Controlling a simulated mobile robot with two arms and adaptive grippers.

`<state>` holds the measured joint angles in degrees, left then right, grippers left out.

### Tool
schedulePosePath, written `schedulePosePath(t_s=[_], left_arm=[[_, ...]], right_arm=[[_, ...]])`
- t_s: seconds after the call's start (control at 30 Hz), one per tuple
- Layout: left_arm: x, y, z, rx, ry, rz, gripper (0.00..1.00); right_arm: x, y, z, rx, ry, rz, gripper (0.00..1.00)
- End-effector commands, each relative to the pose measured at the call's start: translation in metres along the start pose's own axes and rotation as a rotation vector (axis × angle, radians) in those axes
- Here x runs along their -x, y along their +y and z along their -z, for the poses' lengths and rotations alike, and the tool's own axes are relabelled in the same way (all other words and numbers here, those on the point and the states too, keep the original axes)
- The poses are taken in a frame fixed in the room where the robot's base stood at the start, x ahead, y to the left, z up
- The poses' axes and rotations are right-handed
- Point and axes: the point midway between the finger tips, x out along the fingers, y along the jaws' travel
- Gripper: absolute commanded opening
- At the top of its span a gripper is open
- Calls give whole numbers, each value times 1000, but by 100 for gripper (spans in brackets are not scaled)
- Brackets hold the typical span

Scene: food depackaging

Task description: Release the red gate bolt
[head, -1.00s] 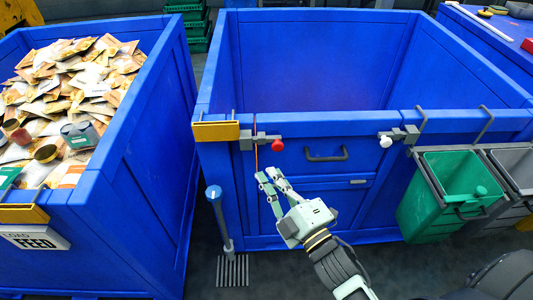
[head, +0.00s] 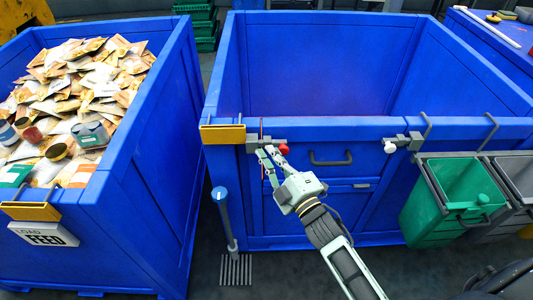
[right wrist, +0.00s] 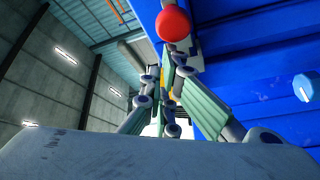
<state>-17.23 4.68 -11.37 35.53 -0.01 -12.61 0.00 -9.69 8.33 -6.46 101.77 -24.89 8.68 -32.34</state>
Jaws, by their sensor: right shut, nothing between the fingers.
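The red gate bolt's round knob (head: 306,147) is at the upper left of the front gate (head: 325,172) of the right blue bin, just right of its grey bracket (head: 252,146). My right gripper (head: 273,152) is shut and empty. Its fingertips are at the bolt, left of the knob, and partly cover the bolt rod. In the right wrist view the red knob (right wrist: 173,24) shows just beyond the fingertips; whether they touch the bolt I cannot tell. A white-knobbed bolt (head: 389,146) is at the gate's right side. My left gripper is out of view.
A blue-topped lever (head: 219,194) stands on the floor left of the gate. Left of it is a blue bin (head: 128,190) full of food packets. Green (head: 435,205) and grey caddies hang at the right. A yellow plate (head: 222,134) is beside the red bolt.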

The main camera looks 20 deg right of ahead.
Motion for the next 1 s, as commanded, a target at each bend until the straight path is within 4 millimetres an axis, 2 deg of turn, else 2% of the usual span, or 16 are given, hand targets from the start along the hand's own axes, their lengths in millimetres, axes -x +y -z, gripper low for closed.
schedulePosePath(t_s=[0.37,0.67,1.0], left_arm=[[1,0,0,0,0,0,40],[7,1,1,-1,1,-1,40],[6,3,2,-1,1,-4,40]], right_arm=[[2,2,-4,1,-1,0,0],[23,21,-36,3,-1,1,0],[23,22,-38,1,-2,0,0]])
